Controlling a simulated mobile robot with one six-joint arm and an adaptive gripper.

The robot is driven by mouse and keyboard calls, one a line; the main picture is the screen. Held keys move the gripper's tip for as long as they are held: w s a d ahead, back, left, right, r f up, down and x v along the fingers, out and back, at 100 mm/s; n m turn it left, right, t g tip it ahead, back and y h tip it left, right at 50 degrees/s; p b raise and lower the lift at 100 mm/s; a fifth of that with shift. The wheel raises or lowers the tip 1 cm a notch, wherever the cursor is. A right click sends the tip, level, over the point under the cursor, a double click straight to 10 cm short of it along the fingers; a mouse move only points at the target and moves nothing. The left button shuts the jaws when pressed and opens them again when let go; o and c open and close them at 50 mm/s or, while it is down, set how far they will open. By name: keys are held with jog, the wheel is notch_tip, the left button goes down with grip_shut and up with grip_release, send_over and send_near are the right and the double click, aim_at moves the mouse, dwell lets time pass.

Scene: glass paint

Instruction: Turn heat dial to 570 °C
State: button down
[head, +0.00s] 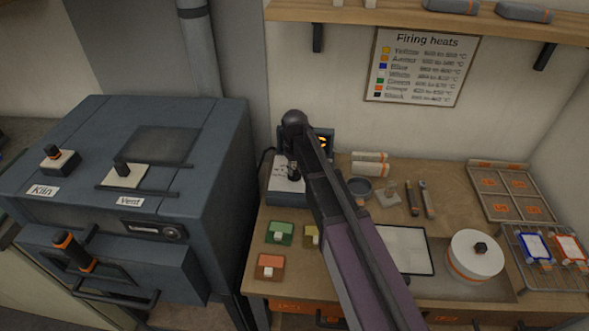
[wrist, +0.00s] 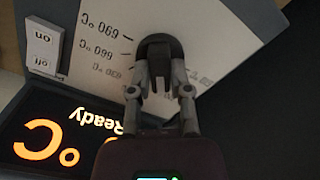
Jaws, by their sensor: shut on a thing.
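The heat dial (wrist: 158,47) is a dark knob on the pale face of the control box, seen close in the wrist view. The printed marks 690, 660 and 630 °C (wrist: 100,50) run beside it, turned in the picture; further marks to the right are in shadow or blurred. My gripper (wrist: 160,88) is shut on the dial, one finger on each side. Which mark the dial points to I cannot tell. In the head view the control box (head: 281,192) stands on the bench, with my gripper (head: 293,172) down at its face.
An orange-lit display (wrist: 50,140) reads "Ready" and "°C"; its digits are out of view. An on/power switch (wrist: 43,48) is beside the dial face. The kiln (head: 180,190) stands left. A firing heats chart (head: 420,67) hangs behind. Colour blocks (head: 270,265) lie in front.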

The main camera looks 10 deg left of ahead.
jog(key=shift+m, duration=0.5)
jog(key=c, duration=0.6)
grip_release()
jog(key=shift+o, duration=0.2)
jog(key=shift+n, duration=0.4)
